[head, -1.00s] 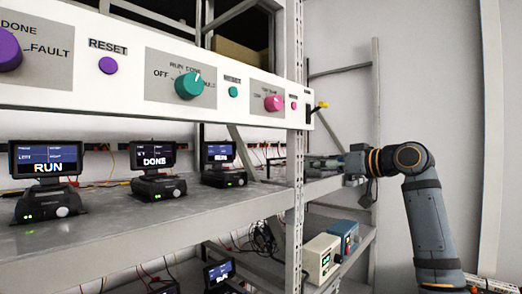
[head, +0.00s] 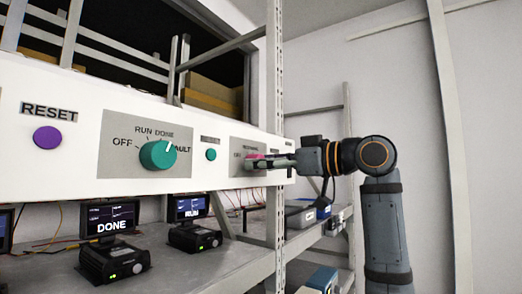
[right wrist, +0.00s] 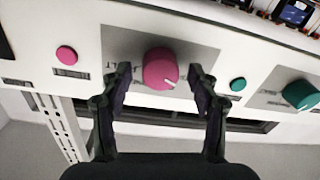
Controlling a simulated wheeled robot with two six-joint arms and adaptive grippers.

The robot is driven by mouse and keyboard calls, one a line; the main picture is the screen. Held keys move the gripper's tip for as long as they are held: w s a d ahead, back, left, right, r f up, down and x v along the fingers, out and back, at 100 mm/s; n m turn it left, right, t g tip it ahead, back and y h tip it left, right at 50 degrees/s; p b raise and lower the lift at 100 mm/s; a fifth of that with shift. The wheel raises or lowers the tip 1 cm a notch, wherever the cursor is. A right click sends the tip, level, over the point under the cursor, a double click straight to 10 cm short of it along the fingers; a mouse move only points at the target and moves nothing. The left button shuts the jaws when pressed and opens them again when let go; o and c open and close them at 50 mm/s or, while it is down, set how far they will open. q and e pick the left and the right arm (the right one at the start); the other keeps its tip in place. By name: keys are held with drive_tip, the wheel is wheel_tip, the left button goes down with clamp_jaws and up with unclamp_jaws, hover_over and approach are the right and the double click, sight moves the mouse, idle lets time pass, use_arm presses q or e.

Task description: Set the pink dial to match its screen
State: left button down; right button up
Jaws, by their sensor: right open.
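The pink dial (right wrist: 160,69) sits on a grey plate of the white panel in the right wrist view, with a white pointer mark near its edge. In the head view the pink dial (head: 257,156) is mostly hidden by my right gripper (head: 256,162). The right gripper (right wrist: 160,80) is open, with one finger on each side of the dial; I cannot tell whether they touch it. A small screen (head: 190,207) on a black unit stands below and left of the dial; its word is too small to read surely. My left gripper is not in view.
A teal dial (head: 158,155) and a teal button (head: 211,155) are left of the pink dial. A purple reset button (head: 47,138) is further left. A screen (head: 111,217) reading DONE stands on the shelf. A metal rack post (head: 274,120) stands just right of the pink dial.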

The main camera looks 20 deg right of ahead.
drive_tip(key=shift+r, duration=0.1)
drive_tip(key=shift+c, duration=0.5)
drive_tip(key=shift+w+a, duration=0.1)
drive_tip(key=shift+a, duration=0.05)
drive_tip(key=c, duration=1.1)
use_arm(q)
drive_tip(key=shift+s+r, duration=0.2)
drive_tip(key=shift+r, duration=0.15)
